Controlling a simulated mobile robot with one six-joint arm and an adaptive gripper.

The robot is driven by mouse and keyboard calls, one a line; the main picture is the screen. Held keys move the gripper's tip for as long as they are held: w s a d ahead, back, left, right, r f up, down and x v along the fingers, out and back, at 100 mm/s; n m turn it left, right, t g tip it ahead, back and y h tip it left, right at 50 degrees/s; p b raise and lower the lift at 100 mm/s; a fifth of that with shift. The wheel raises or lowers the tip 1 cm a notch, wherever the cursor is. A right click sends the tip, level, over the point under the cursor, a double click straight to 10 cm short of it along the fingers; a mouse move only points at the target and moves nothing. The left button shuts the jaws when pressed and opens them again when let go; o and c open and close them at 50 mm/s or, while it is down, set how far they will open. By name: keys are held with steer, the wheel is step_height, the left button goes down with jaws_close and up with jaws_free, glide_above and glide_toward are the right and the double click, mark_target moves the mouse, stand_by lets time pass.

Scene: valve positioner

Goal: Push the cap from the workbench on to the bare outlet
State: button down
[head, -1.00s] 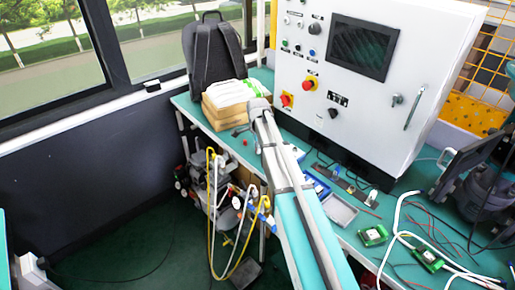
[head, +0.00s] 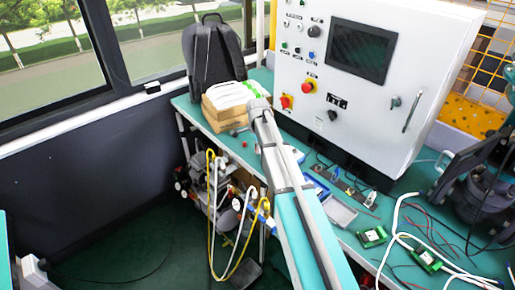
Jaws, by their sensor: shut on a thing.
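My arm reaches up from the bottom of the head view to a grey joint beside the cardboard boxes. My gripper and whatever it may hold do not show; the arm or the bench edge may hide them. The green workbench (head: 409,205) runs from the backpack to the lower right. A small reddish piece (head: 237,131) lies near its front edge, left of my arm; it is too small to tell whether it is the cap. I cannot make out the valve positioner or a bare outlet.
A white control cabinet (head: 365,75) stands on the bench. A black backpack (head: 212,55) and cardboard boxes (head: 226,118) are behind my arm. Green circuit modules (head: 372,236), a grey tray (head: 340,212) and loose cables clutter the right. Hoses (head: 238,250) hang below the bench.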

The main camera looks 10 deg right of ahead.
steer(key=shift+r, duration=0.2)
steer(key=shift+r+p, duration=1.85)
steer(key=shift+p, duration=0.15)
